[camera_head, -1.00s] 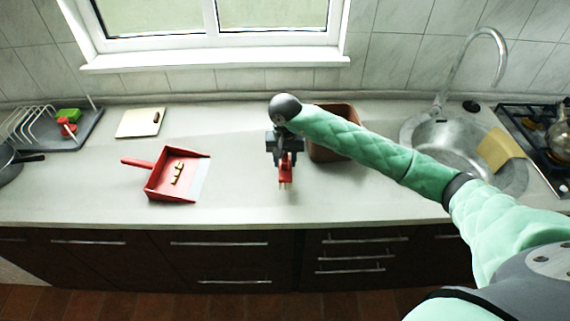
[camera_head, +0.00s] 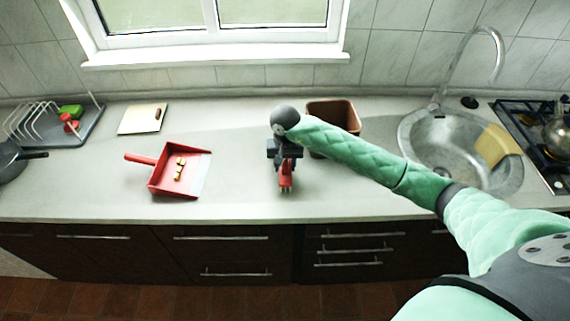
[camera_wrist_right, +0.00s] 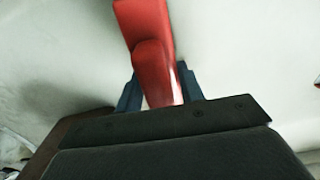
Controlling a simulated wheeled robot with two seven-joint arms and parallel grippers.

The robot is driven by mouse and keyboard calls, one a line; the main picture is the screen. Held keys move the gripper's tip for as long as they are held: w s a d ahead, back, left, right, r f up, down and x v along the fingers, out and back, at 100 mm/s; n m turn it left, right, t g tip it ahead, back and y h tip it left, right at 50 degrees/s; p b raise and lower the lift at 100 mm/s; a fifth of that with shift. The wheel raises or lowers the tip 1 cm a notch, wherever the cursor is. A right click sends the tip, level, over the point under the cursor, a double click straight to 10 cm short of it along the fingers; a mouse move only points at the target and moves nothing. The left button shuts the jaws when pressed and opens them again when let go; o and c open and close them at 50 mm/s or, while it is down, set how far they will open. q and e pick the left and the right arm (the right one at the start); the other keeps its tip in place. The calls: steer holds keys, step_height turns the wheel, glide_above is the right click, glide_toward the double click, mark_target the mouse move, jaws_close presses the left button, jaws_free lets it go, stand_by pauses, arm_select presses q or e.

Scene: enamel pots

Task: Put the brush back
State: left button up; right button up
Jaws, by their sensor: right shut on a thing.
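The red brush (camera_head: 286,181) is in my right gripper (camera_head: 285,160), in front of the brown bin on the worktop. In the right wrist view the brush's red body (camera_wrist_right: 148,45) runs up from between the two dark fingers of the gripper (camera_wrist_right: 160,92), which are shut on it. The bristles are hard to see; whether they touch the worktop cannot be told. The red dustpan (camera_head: 180,174) lies left of the gripper, with several small tan pieces (camera_head: 180,168) in it. My left gripper is not in view.
A brown bin (camera_head: 345,108) stands behind my right forearm. A dish rack (camera_head: 75,128) with a green sponge and red item, and a white board (camera_head: 142,119), are at the left. The sink (camera_head: 440,150) and stove are at the right. The worktop between dustpan and gripper is clear.

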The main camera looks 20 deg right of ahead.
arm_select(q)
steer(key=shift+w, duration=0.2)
arm_select(e)
steer(key=shift+f, duration=0.1)
steer(key=o, duration=1)
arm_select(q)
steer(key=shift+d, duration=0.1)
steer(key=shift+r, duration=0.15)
arm_select(e)
steer(key=shift+r, duration=0.4)
step_height(320, 180, up, 4)
steer(key=b, duration=0.2)
steer(key=shift+b, duration=0.4)
step_height(320, 180, up, 6)
steer(key=b, duration=0.2)
steer(key=shift+b, duration=0.4)
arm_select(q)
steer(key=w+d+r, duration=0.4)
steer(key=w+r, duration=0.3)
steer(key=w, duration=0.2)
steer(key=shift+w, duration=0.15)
arm_select(e)
steer(key=shift+r, duration=0.75)
